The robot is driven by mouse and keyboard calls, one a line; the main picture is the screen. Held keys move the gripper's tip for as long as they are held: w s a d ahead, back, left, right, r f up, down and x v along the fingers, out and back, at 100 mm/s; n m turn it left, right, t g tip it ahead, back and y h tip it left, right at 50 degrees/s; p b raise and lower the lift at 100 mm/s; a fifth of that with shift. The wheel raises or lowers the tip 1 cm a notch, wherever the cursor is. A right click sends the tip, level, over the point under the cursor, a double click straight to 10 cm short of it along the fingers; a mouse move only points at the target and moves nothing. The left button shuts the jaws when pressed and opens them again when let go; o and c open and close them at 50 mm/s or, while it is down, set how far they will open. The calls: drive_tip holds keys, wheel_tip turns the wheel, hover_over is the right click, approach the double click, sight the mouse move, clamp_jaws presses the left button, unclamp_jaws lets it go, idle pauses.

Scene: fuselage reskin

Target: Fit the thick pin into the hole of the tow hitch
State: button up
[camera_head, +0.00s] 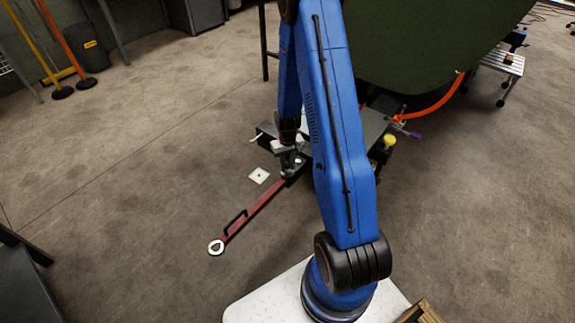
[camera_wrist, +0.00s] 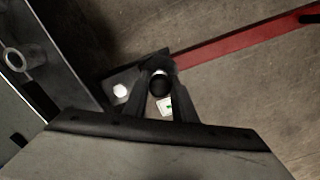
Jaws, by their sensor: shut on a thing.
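My gripper (camera_wrist: 160,80) is shut on the thick pin (camera_wrist: 159,85), which shows as a dark round end between the two fingers. In the head view my gripper (camera_head: 290,160) is low, at the far end of a red tow bar (camera_head: 258,207). A dark hitch plate (camera_wrist: 110,80) lies under and left of the fingers, with a pale round spot on it; I cannot tell if it is a hole or a pin head. The red bar (camera_wrist: 240,40) runs from the plate to the upper right. The pin's lower end is hidden, so I cannot tell whether it is in a hole.
A grey metal part with a ring (camera_wrist: 14,59) stands at the wrist view's left. The floor left of the bar is clear.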

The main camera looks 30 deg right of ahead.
drive_tip(key=shift+f, duration=0.65)
drive_tip(key=o, duration=1.2)
drive_tip(key=shift+c, duration=0.2)
drive_tip(key=shift+r, duration=0.15)
drive_tip(key=shift+r, duration=2.35)
drive_tip(key=shift+r, duration=0.1)
